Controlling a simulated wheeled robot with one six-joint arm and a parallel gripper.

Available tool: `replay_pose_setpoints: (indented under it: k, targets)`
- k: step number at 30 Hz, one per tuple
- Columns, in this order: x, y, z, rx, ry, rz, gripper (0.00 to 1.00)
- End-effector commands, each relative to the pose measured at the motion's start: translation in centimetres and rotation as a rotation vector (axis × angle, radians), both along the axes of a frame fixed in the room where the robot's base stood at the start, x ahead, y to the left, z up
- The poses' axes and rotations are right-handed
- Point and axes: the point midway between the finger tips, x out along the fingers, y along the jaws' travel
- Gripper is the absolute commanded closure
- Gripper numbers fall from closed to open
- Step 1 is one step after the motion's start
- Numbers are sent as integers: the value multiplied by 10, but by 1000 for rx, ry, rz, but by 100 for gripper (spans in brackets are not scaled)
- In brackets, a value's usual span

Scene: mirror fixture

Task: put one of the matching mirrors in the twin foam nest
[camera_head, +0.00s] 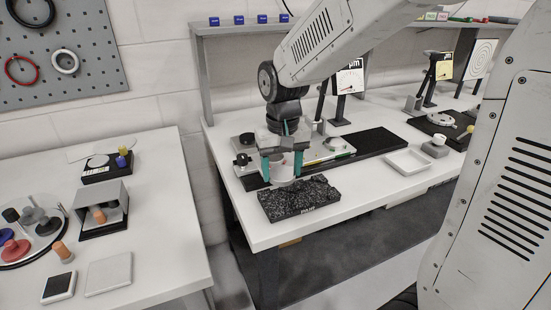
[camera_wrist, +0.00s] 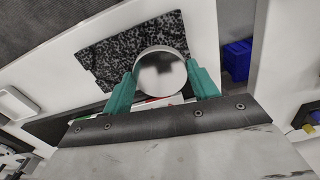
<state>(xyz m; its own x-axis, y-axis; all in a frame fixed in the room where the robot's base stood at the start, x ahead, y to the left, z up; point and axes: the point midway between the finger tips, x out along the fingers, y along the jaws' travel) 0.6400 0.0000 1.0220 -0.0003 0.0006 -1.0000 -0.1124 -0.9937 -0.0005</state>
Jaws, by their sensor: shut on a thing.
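My gripper (camera_head: 282,168) is shut on a round mirror (camera_wrist: 161,74), with one teal finger on each side of it. Its shiny disc face shows in the wrist view; in the head view it is a pale cylinder between the fingers. A black speckled foam block (camera_head: 312,198) lies near the front edge of the right-hand table, just in front of and below my gripper. The foam also shows beyond the mirror in the wrist view (camera_wrist: 112,50). I cannot make out its nests clearly. The mirror appears above the table, apart from the foam.
A grey plate fixture (camera_head: 325,152) and a long black strip (camera_head: 372,144) lie behind the foam. A white tray (camera_head: 408,162) stands to the right. The left table (camera_head: 150,225) holds a round tray with several knobbed pieces, a grey box (camera_head: 103,209) and flat tiles.

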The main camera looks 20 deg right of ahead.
Motion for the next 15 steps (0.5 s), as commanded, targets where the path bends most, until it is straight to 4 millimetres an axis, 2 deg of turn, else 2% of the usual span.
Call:
replay_pose_setpoints:
  k: [15]
  targets:
    - [0, -1, -43, 0, 2, -1, 67]
